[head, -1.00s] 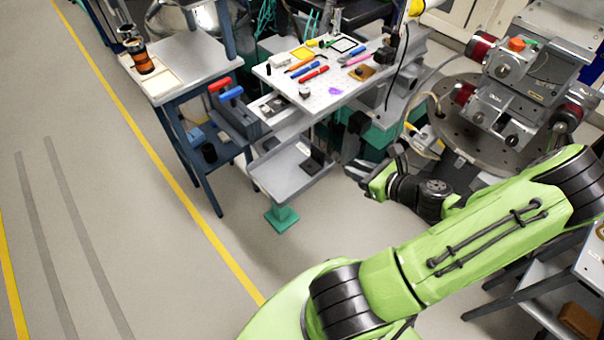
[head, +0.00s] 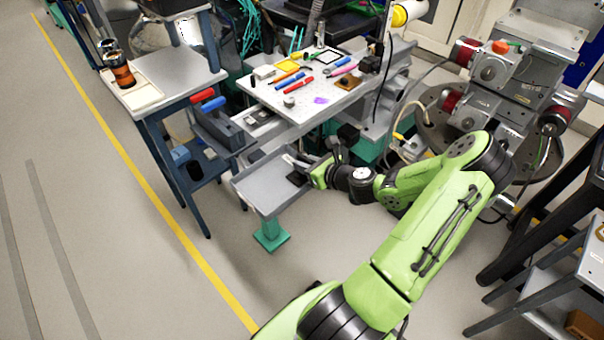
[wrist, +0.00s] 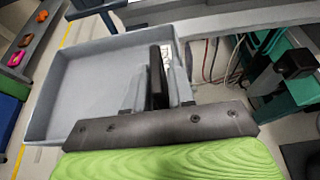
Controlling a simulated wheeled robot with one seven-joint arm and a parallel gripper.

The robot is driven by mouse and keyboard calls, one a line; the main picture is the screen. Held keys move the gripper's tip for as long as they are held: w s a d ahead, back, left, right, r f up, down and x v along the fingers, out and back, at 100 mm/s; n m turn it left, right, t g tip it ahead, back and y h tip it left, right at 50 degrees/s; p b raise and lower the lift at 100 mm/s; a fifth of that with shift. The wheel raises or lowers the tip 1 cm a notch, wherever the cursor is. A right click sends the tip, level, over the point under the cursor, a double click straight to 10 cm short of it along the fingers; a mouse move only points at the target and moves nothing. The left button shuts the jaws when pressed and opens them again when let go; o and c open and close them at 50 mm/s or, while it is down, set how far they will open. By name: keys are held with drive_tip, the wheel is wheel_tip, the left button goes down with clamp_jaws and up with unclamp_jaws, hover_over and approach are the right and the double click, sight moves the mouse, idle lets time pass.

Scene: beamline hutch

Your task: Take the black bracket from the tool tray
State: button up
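The tool tray (head: 262,188) is a shallow grey tray on a teal-footed stand. It fills the left and middle of the wrist view (wrist: 85,95). The black bracket (head: 297,178) is at the tray's right side. In the wrist view the bracket (wrist: 156,72) shows as a dark upright piece between the two grey fingertips. My gripper (head: 303,168) reaches in over the tray's right edge. In the wrist view the fingers of my gripper (wrist: 159,92) stand apart on either side of the bracket. Firm contact does not show. The bracket's lower part is hidden.
A white perforated table (head: 270,97) with pens and small tools stands behind the tray. A blue-grey cart (head: 165,95) is at left, with a toolbox (head: 222,128) beside the tray. Round-based equipment (head: 440,120) stands at right. The floor in front is clear.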

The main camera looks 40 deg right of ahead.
drive_tip(key=shift+w, duration=0.25)
drive_tip(key=shift+s, duration=0.1)
clamp_jaws()
drive_tip(key=shift+r, duration=0.15)
